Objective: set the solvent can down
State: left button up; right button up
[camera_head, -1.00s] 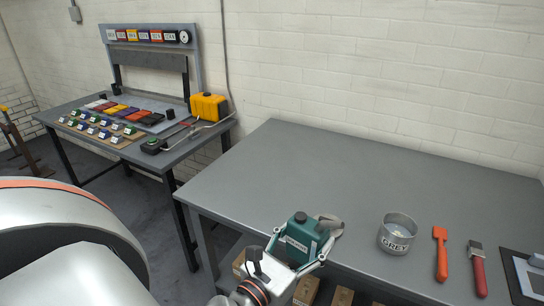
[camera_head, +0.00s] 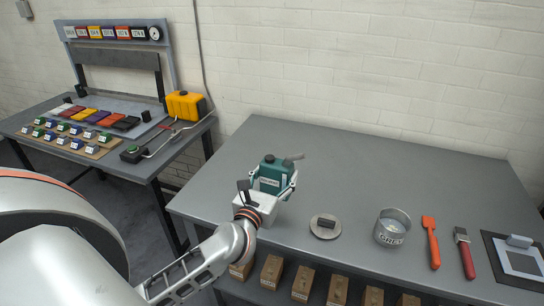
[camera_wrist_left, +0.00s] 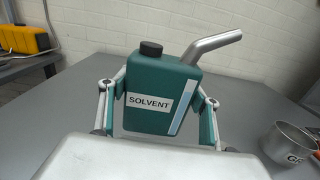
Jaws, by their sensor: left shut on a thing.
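The solvent can (camera_head: 270,174) is teal with a black cap, a grey spout and a white label. In the left wrist view the can (camera_wrist_left: 155,92) stands upright, its label reading SOLVENT. My left gripper (camera_head: 272,183) is shut on the can, one finger on each side, over the left part of the grey table (camera_head: 350,170). The fingers also show in the left wrist view (camera_wrist_left: 158,108). The can's base is partly hidden, so I cannot tell whether it touches the tabletop. My right gripper is not in view.
The table behind is clear. A second bench (camera_head: 110,150) at left holds coloured blocks and a yellow can (camera_head: 187,105).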

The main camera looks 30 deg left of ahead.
pick_arm(q)
jog(key=shift+w+a+r+y, duration=0.3)
jog(key=shift+w+a+r, duration=0.2)
jog(key=shift+w+a, duration=0.2)
jog(key=shift+w+a+n, duration=0.25)
jog(key=shift+a+n, duration=0.05)
jog(key=shift+a, duration=0.05)
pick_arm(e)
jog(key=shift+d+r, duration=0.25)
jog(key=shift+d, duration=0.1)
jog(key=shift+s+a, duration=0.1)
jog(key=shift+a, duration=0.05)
pick_arm(q)
jog(key=shift+p, duration=0.4)
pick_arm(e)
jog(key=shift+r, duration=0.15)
pick_arm(q)
jog(key=shift+f+b, duration=0.85)
jog(key=shift+f, duration=0.05)
notch_tip(320, 180, down, 2)
jog(key=shift+f+b, duration=0.2)
jog(key=shift+b, duration=0.75)
jog(key=shift+f+b, duration=0.3)
jog(key=shift+f, duration=0.1)
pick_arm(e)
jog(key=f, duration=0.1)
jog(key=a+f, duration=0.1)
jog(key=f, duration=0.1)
